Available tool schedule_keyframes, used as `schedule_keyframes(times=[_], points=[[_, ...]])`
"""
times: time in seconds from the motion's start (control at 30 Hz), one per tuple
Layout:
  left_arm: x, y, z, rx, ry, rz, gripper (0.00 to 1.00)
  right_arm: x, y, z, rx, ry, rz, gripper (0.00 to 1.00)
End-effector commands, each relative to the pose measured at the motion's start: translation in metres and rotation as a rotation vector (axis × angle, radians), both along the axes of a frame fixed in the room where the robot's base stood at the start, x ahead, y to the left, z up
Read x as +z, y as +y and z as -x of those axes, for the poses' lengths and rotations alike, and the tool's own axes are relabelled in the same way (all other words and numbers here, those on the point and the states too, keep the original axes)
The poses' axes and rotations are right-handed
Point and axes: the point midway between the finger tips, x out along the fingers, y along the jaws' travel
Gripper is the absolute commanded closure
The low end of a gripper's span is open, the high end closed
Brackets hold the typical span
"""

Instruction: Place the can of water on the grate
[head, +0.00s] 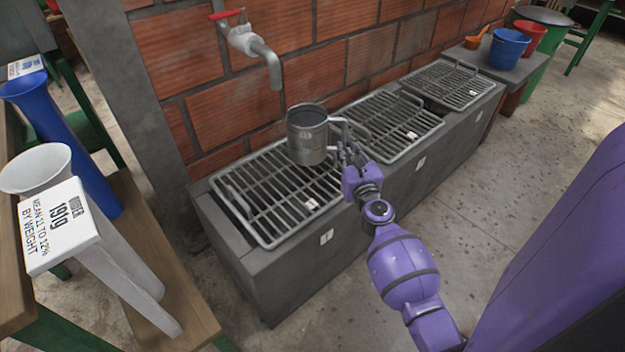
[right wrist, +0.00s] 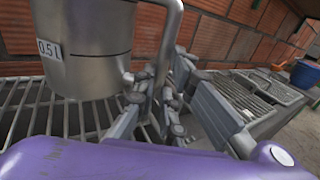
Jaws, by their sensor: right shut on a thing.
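The can of water (head: 307,137) is a grey metal mug with a side handle, upright, with a dark inside. It is over the right part of the nearest metal grate (head: 262,226); I cannot tell whether its base touches the bars. My right gripper (head: 345,150) is shut on the can's handle, to the right of the can. In the right wrist view the can (right wrist: 88,50) fills the upper left, with a 0.5 l mark, and the gripper's fingers (right wrist: 160,95) are around the handle. My left gripper is not in view.
A tap (head: 250,45) with a red handle sticks out of the brick wall behind the can. Two more grates (head: 392,128) continue to the right on the concrete trough. A blue bucket (head: 508,48) stands at the far end. A wooden bench (head: 165,280) is at the left.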

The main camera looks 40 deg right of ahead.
Motion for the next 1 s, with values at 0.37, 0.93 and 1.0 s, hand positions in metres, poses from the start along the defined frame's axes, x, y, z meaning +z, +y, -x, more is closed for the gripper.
schedule_keyframes(times=[0.37, 0.93, 1.0], points=[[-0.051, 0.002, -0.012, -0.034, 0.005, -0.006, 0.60, -0.060, 0.052, -0.032, 0.000, 0.002, 0.000, 1.00], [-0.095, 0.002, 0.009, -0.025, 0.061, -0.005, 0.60, -0.103, 0.063, -0.039, 0.000, -0.001, 0.000, 1.00], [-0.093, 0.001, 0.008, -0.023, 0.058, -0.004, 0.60, -0.100, 0.063, -0.039, 0.000, -0.002, 0.000, 1.00]])
